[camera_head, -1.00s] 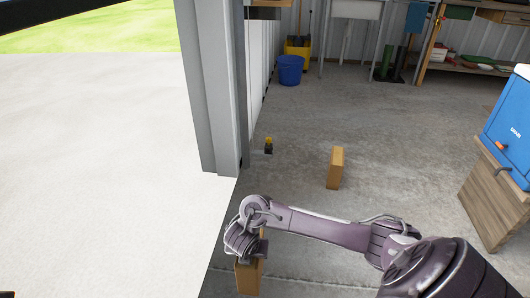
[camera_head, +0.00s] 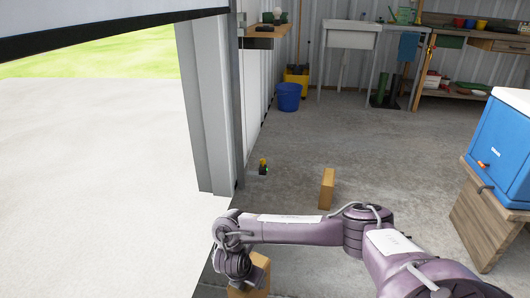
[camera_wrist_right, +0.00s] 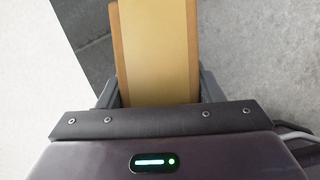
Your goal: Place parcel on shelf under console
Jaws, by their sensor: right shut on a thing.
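My right gripper (camera_head: 237,274) is at the lower middle of the head view, shut on a tan cardboard parcel (camera_head: 258,275). In the right wrist view the parcel (camera_wrist_right: 155,45) sits between the two fingers (camera_wrist_right: 157,92) and runs up past the top edge. A second tan parcel (camera_head: 327,188) stands upright on the floor, apart from the gripper, to the right and farther off. A small wooden wall unit (camera_head: 265,31) juts out beside the door post; I cannot tell whether it is the console. My left gripper is out of view.
A grey door post (camera_head: 212,110) stands at left, beside the open doorway. A small dark object with a yellow top (camera_head: 263,167) is on the floor. A blue bucket (camera_head: 288,97) and workbenches are at the back. A blue cooler (camera_head: 503,145) on a wooden crate (camera_head: 485,220) stands at right.

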